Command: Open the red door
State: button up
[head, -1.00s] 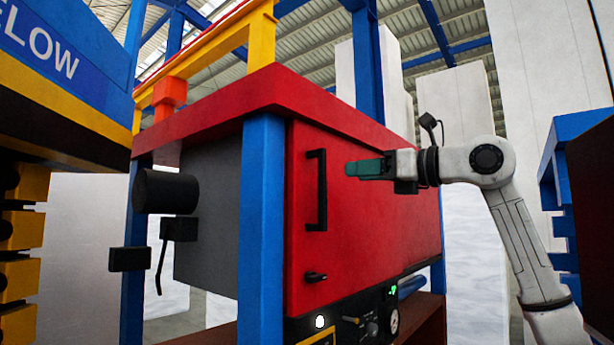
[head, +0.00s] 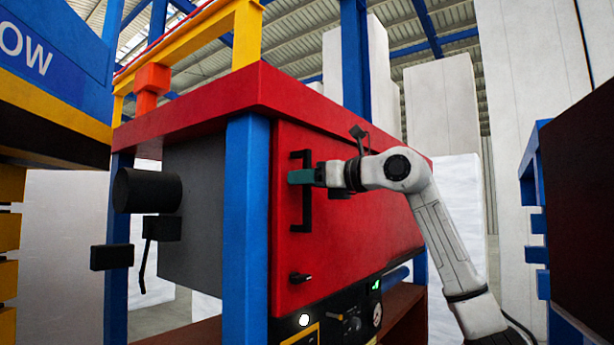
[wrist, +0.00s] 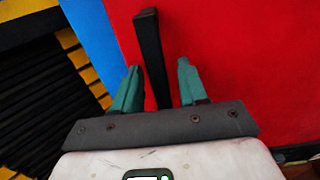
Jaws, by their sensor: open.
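The red door (head: 345,235) is the front face of a red cabinet and looks closed. Its black vertical bar handle (head: 306,213) is near the door's left edge. My gripper (head: 299,176) is at the handle's upper part in the head view. In the wrist view my gripper (wrist: 157,82) is open, and the black handle (wrist: 152,55) stands between its two green fingers, with gaps on both sides. A small black latch knob (head: 301,277) sits on the door below the handle.
A blue post (head: 247,210) stands just left of the door. A control panel (head: 350,325) with a gauge and lights is below. A dark brown panel (head: 580,190) in a blue frame stands at the right.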

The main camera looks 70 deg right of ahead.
jog(key=shift+c, duration=0.2)
grip_shut()
dwell(0.5)
